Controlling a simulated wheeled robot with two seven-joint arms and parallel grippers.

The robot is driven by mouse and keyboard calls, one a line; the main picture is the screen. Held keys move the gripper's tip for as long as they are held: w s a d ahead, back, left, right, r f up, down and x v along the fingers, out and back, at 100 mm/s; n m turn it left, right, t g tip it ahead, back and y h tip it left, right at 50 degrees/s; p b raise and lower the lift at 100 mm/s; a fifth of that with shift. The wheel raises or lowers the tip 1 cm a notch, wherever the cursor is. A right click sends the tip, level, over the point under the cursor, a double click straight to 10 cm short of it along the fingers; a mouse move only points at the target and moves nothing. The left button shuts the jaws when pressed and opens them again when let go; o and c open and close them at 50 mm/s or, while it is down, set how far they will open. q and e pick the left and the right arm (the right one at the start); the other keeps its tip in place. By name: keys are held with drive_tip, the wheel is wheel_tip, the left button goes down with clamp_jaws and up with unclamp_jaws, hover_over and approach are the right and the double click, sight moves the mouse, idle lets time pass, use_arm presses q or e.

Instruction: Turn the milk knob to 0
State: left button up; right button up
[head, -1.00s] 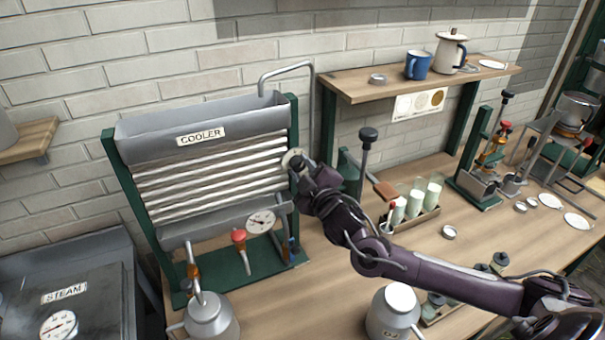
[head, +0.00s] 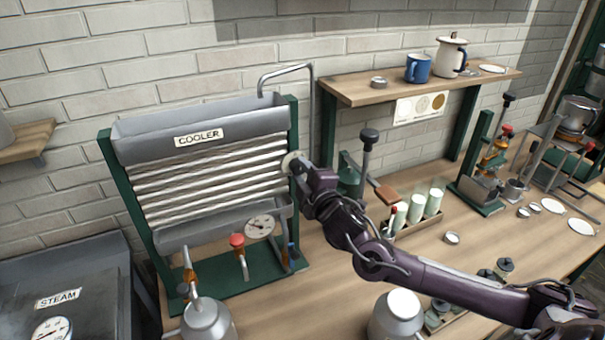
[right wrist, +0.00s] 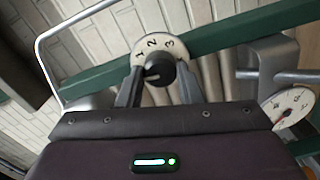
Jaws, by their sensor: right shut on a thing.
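The milk knob is a dark round knob (right wrist: 158,72) in front of a pale dial plate (right wrist: 177,22) with the digits 1, 2 and 3 showing. In the head view the dial plate (head: 291,161) sits at the right post of the cooler (head: 205,215). My right gripper (right wrist: 159,84) is shut on the knob, one finger on each side of it. In the head view my right gripper (head: 299,168) reaches the dial from the right and hides most of the knob. The dial's lower part and its 0 are hidden. My left gripper is not in view.
A red-topped valve (head: 237,240) and a round gauge (head: 260,227) sit low on the cooler. Metal cans (head: 207,322) stand in front.

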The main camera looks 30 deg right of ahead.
drive_tip(key=o, duration=1)
drive_tip(key=shift+c, duration=0.2)
drive_tip(key=shift+s, duration=0.15)
drive_tip(key=s+b, duration=0.3)
drive_tip(key=s, duration=0.4)
drive_tip(key=shift+s+a, duration=0.3)
